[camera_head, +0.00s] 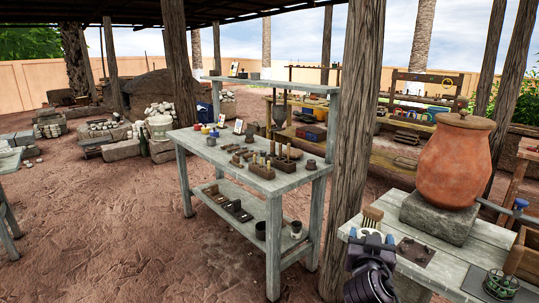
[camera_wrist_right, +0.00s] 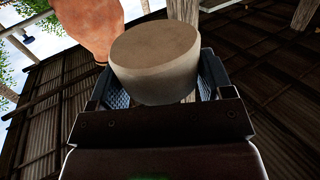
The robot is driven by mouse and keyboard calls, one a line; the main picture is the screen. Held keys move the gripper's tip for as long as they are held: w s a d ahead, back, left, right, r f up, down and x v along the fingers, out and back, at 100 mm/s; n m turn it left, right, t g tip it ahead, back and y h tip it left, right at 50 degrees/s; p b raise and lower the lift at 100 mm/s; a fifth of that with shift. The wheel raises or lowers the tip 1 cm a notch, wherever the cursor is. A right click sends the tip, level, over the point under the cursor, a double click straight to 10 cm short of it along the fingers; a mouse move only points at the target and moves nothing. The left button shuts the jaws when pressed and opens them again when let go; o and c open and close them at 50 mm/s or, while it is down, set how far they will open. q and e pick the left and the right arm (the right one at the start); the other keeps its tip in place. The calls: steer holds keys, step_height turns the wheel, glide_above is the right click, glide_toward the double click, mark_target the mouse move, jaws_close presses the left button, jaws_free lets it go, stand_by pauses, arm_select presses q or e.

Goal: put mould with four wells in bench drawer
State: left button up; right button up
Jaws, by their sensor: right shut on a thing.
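My right gripper (camera_head: 371,238) reaches up from the bottom of the head view at the left end of the right bench (camera_head: 455,255). It is shut on a tan, round-ended thing, which fills the space between the fingers in the right wrist view (camera_wrist_right: 155,62). A tan, ridged piece (camera_head: 372,216) shows just above the gripper in the head view; I cannot tell if it is the same thing. A dark flat block (camera_head: 415,251) lies on the bench right of the gripper; its wells cannot be made out. I cannot identify a bench drawer. My left gripper is not in view.
An orange lidded pot (camera_head: 455,160) stands on a grey stone block (camera_head: 438,217) on the right bench. A wooden box (camera_head: 525,255) and a green round item (camera_head: 501,284) are at its right. A wooden post (camera_head: 352,130) separates it from a grey table (camera_head: 245,180) with several moulds.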

steer(key=s+a+r+n+t+y+p, duration=0.1)
steer(key=s+a+n+y, duration=0.15)
steer(key=s, duration=0.35)
steer(key=s+a+r+n+y+p, duration=0.1)
steer(key=s+r+n+y, duration=0.15)
steer(key=s, duration=0.25)
steer(key=s+f+y, duration=0.1)
steer(key=s+f, duration=0.5)
steer(key=s, duration=0.1)
steer(key=shift+s+d+m+p, duration=0.35)
steer(key=shift+d+m+p, duration=0.05)
steer(key=shift+p, duration=0.05)
steer(key=shift+w+r, duration=0.1)
steer(key=shift+r, duration=0.05)
